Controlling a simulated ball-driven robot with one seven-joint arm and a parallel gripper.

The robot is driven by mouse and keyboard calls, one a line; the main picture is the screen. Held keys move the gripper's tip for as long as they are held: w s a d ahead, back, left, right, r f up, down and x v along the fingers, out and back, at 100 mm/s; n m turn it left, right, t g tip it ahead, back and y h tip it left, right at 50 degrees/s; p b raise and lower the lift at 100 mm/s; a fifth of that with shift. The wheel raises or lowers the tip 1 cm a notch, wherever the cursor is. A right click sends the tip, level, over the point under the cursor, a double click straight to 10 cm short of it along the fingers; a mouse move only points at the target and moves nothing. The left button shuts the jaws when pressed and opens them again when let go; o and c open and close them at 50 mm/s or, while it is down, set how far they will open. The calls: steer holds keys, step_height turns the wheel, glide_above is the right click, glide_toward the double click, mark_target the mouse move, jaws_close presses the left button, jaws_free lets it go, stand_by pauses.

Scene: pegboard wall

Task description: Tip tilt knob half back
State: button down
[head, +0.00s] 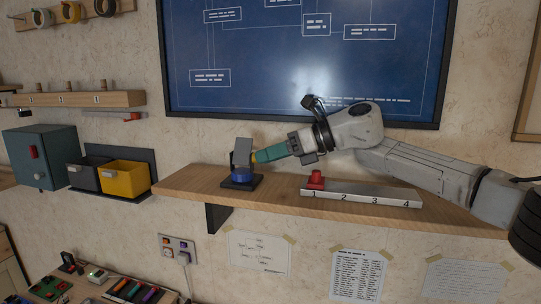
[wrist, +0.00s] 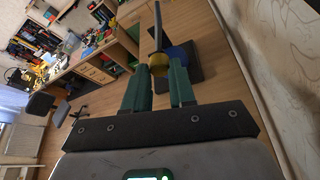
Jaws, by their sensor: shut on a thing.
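A small tilting device stands at the left part of the wooden shelf (head: 420,212). It has a black base (head: 240,184), a blue body (head: 243,174) and a grey plate (head: 242,151) standing nearly upright on top. A yellow knob (head: 254,157) is on its right side. My gripper (head: 260,155), with green fingers, reaches in from the right and is shut on the yellow knob. In the wrist view the knob (wrist: 157,62) lies between the fingertips (wrist: 160,70), with the blue body (wrist: 180,55) and the grey plate (wrist: 157,25) beyond. The fingers partly hide the knob.
A grey rail (head: 365,197) numbered 1 to 4, with a red knob (head: 315,178) at 1, sits on the shelf below my arm. A blue board (head: 300,60) hangs behind. A yellow bin (head: 124,179) is mounted left of the shelf.

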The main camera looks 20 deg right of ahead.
steer(key=c, duration=0.9)
jaws_free()
steer(key=shift+v, duration=3.75)
